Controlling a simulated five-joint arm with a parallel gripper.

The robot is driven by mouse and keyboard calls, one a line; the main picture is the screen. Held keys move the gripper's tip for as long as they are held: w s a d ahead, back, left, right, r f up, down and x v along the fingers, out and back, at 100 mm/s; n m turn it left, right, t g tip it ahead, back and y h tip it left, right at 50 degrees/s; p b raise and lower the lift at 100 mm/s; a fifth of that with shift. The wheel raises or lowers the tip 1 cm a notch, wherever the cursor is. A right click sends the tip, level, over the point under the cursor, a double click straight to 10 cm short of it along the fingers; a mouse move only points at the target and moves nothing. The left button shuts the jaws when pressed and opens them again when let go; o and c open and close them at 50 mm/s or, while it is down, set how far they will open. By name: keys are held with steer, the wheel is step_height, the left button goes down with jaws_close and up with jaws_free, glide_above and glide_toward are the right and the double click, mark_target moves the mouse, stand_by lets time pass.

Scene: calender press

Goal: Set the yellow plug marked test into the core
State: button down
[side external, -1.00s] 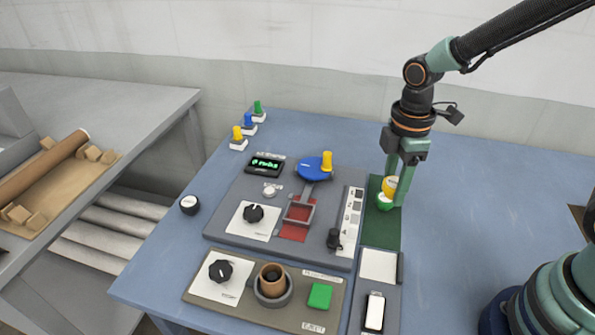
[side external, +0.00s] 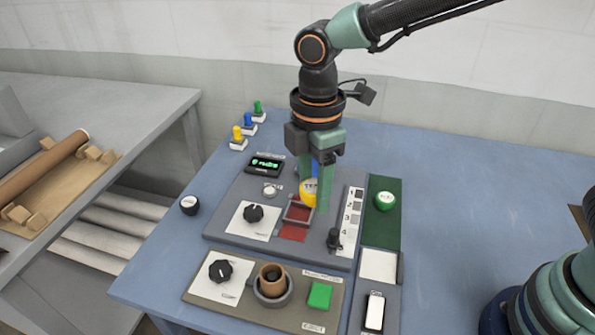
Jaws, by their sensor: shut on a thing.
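My gripper (side external: 314,190) is shut on the yellow plug (side external: 309,191), whose face shows part of the word "TEST". It holds the plug over the upper part of the grey control panel, near the red-floored slot. The core (side external: 271,274) is a brown tube standing upright in a dark grey round holder (side external: 274,293) on the front panel. Its open top faces up and looks empty. The plug is apart from the core, behind it and to its right. My gripper's fingers hide part of the plug and most of the blue piece behind them.
A black lever (side external: 334,238) and black knobs (side external: 220,270) rise from the panels. A green button (side external: 320,295) is right of the core. The blue table (side external: 480,190) is clear at right.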

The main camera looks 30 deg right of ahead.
steer(key=n, duration=0.2)
glide_above(274, 276)
step_height(274, 276, down, 3)
steer(key=shift+w+a+f, duration=0.1)
steer(key=shift+f, duration=1.9)
steer(key=shift+f, duration=0.4)
steer(key=shift+f, duration=0.35)
steer(key=shift+f, duration=0.55)
steer(key=shift+f, duration=0.35)
stand_by(0.5)
jaws_free()
step_height(274, 276, up, 7)
steer(key=shift+r, duration=0.15)
stand_by(0.9)
